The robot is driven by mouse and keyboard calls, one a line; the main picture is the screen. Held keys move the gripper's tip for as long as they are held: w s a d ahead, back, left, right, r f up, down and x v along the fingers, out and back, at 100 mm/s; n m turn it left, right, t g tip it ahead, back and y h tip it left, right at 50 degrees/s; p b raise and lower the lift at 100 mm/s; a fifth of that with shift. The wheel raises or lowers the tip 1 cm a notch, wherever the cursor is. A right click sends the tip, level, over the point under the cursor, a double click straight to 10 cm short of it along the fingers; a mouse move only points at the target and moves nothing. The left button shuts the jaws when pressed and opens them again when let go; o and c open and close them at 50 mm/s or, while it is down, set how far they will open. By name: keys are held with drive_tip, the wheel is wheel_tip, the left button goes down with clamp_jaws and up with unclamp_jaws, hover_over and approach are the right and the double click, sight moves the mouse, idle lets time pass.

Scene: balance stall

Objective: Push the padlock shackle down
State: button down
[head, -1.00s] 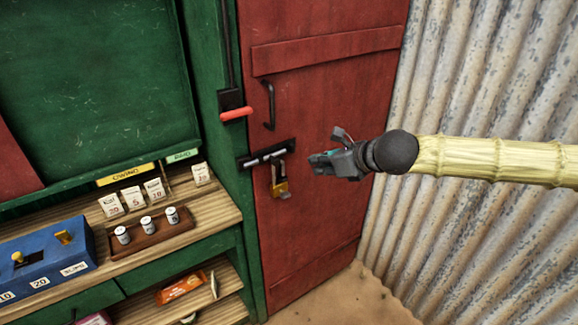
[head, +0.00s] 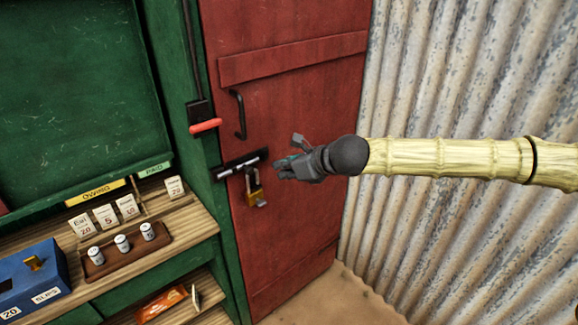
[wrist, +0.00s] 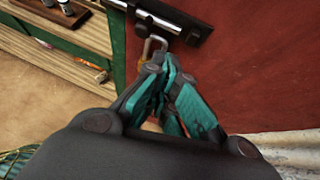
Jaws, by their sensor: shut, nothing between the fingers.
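A brass padlock (head: 254,195) hangs at the black slide bolt (head: 240,166) on the red door. Its grey shackle (head: 249,178) stands up from the body. My gripper (head: 281,170) is shut and empty, a little to the right of the padlock in the head view. In the wrist view, the shut fingertips of my gripper (wrist: 160,62) overlap the lower part of the shackle (wrist: 153,44) and hide most of the padlock body. I cannot tell whether they touch it.
A red-handled lever (head: 206,126) and a black door handle (head: 238,115) sit above the bolt. A wooden counter (head: 190,222) with a tray of small cylinders (head: 122,243) is at left. A corrugated metal wall (head: 440,80) stands at right.

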drive_tip(key=p, duration=0.3)
hover_over(264, 200)
drive_tip(key=shift+f, duration=2.7)
drive_tip(key=shift+d, duration=0.1)
drive_tip(key=shift+w+f+b, duration=0.1)
drive_tip(key=shift+f+b, duration=1.2)
drive_tip(key=shift+f, duration=0.45)
drive_tip(key=shift+r, duration=0.15)
drive_tip(key=b+v, duration=0.1)
drive_tip(key=v, duration=1.3)
